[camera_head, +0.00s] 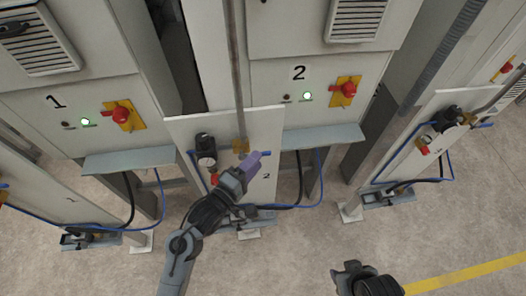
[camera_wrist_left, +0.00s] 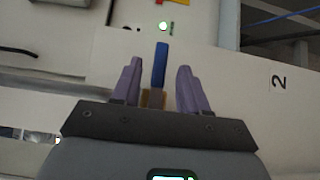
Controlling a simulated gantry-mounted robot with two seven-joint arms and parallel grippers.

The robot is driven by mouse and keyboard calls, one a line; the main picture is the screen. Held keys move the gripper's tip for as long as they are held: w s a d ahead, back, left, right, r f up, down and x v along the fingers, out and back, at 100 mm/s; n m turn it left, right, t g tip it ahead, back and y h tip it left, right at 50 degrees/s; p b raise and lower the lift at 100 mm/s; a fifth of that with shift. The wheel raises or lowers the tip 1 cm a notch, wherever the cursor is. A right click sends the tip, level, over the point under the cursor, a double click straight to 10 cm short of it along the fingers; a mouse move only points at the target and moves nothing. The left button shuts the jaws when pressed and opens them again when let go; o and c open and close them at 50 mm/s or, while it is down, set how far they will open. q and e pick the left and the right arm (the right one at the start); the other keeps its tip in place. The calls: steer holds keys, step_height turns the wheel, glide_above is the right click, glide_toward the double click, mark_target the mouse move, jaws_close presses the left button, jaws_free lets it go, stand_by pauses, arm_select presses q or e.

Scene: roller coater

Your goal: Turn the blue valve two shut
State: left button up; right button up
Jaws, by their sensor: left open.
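The blue valve handle (camera_wrist_left: 159,65) of valve two stands upright between the two purple fingers of my left gripper (camera_wrist_left: 160,88) in the left wrist view. The fingers are open, with a gap on each side of the handle. Its brass body (camera_wrist_left: 153,99) shows below it. In the head view my left gripper (camera_head: 252,163) is at the panel marked 2 (camera_head: 266,124), and its fingers hide most of the handle. A dark part of my right arm shows at the bottom right; its fingers cannot be made out.
A gauge with a dark regulator (camera_head: 206,152) sits left of my left gripper on the same panel. Cabinet 2 (camera_head: 318,92) with a red switch (camera_head: 348,89) stands behind, above a grey ledge (camera_head: 325,139). Blue hoses hang below. Floor in front is open.

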mark_target(263, 152)
arm_select(q)
steer(key=shift+x, duration=2.3)
steer(key=shift+c, duration=0.2)
jaws_close()
